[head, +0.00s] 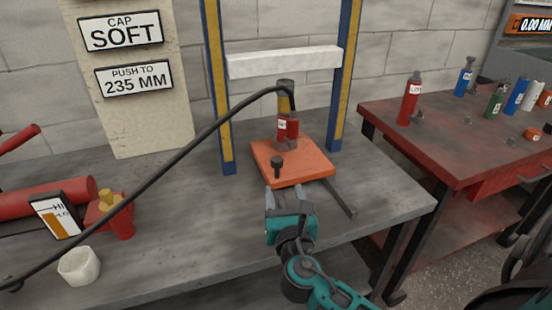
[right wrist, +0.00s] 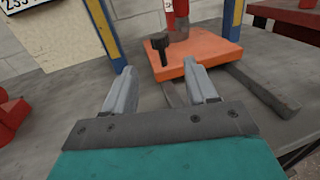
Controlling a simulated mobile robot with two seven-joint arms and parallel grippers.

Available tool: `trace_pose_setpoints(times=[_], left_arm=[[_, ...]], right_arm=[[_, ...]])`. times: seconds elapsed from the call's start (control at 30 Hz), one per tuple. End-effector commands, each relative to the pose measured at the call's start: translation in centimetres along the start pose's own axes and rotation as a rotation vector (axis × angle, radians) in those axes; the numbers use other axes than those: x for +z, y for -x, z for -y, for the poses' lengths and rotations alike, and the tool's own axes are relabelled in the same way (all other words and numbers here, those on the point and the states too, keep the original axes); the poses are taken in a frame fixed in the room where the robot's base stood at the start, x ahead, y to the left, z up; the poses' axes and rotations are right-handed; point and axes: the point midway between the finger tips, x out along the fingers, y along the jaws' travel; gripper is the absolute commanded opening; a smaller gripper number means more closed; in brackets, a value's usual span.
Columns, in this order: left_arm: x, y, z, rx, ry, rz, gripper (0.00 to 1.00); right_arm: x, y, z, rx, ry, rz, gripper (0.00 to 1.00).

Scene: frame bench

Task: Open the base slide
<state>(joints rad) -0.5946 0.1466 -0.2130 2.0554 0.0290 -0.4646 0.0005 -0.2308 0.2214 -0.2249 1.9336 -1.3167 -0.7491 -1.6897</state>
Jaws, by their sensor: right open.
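The base slide is an orange plate (head: 312,163) on dark rails on the grey bench, between the blue and yellow frame posts. A dark knob (head: 277,163) stands up near its front left. A red cylinder (head: 288,128) stands on the plate toward the back. My right gripper (head: 284,192) is open and empty, just in front of the plate's front edge. In the right wrist view the orange plate (right wrist: 205,52) and the knob (right wrist: 160,44) lie beyond the open fingers (right wrist: 160,78), apart from them. My left gripper is not in view.
A black hose (head: 150,190) arcs from the cylinder top to the lower left. A dark rail (head: 340,197) sticks out right of the plate. A red table (head: 455,135) with bottles stands at right.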

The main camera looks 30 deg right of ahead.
Motion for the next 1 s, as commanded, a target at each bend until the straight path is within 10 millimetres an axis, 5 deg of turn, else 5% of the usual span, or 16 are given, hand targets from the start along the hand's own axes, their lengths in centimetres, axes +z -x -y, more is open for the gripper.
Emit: trace_pose_setpoints(times=[0.17, 0.6, 1.0], left_arm=[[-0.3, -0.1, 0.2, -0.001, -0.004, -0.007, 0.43], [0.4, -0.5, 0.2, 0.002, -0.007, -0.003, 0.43], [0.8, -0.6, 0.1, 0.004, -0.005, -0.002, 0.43]], right_arm=[[0.2, -1.9, 0.0, -0.003, 0.014, 0.008, 0.57], [0.1, -10.5, 0.1, -0.003, 0.009, 0.006, 0.57], [0.2, -12.8, 0.0, -0.001, 0.009, 0.004, 0.57]])
